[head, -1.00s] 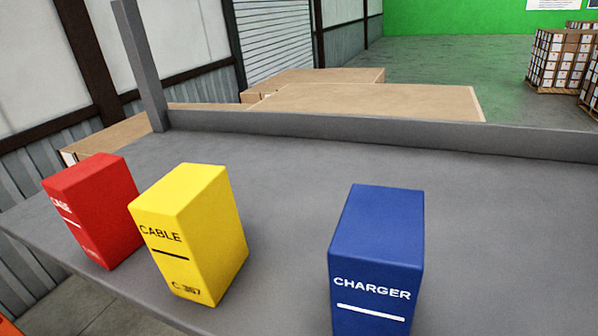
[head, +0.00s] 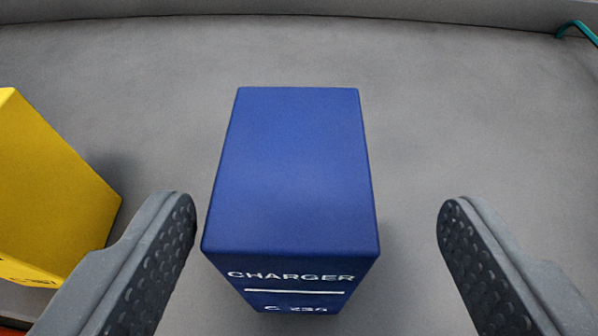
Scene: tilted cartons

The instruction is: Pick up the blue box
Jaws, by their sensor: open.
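The blue box (head: 292,170) stands upright on the grey table, near the middle of the head view. Its top faces me, and its front carries the white word CHARGER and a white line. My gripper (head: 318,215) is open, with one dark padded finger to the left of the box and one to the right. In the picture there is a small gap between the left finger and the box and a wider gap on the right. Neither finger appears to touch the box.
A yellow box (head: 50,190) stands at the left edge, close to my left finger. The grey table (head: 470,110) is clear behind the blue box and to its right. A raised rim (head: 300,8) runs along the back. A teal cable-like thing (head: 574,27) shows at the top right.

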